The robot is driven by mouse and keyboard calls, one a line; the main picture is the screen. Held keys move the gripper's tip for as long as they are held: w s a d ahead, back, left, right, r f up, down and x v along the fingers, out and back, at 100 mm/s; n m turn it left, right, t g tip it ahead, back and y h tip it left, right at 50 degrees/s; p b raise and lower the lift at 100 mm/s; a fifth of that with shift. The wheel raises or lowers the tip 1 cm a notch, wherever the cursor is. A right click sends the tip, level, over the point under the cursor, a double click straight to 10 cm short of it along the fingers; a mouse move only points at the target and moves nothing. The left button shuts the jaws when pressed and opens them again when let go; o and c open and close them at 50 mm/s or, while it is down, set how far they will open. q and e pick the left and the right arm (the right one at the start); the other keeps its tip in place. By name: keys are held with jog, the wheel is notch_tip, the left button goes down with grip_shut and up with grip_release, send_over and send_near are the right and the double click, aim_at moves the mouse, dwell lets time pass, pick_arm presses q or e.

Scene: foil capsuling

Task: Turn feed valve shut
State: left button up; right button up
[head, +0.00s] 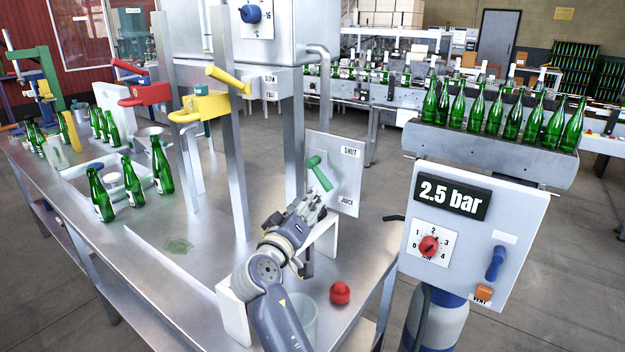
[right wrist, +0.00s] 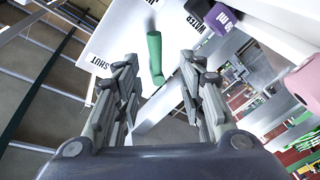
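The green valve handle (head: 318,172) sits on a pale upright panel (head: 344,178) labelled SHUT at the upper right and JUICE at the lower right. Its lever slants down to the right in the head view. My right gripper (head: 314,202) is just below and in front of it. In the right wrist view the green handle (right wrist: 155,58) shows ahead, in line with the gap between the spread fingers of my right gripper (right wrist: 160,80). The gripper is open and empty, and I see no clear contact. My left gripper is not in view.
Yellow (head: 205,104) and red (head: 148,94) handled valves stand left of the panel. Green bottles (head: 133,182) stand on the steel table. A red knob-like object (head: 340,292) lies near its front edge. A gauge box (head: 470,235) reading 2.5 bar stands at right.

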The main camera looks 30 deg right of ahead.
aim_at(323, 184)
jog(key=p+x, duration=0.1)
jog(key=x, duration=0.3)
jog(key=p+x, duration=0.1)
jog(key=x, duration=0.1)
jog(key=shift+s+d+r+p, duration=0.15)
jog(key=shift+d+r+p, duration=0.2)
jog(key=shift+d, duration=0.25)
jog(key=shift+x, duration=1.15)
jog(key=shift+w+d+f+p, duration=0.2)
jog(key=shift+w+d+p, duration=0.1)
jog(key=shift+w, duration=0.1)
jog(key=c, duration=0.7)
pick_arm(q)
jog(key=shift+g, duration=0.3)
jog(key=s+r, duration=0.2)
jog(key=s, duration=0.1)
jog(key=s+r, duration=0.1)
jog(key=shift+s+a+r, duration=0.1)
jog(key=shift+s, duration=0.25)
pick_arm(e)
grip_shut()
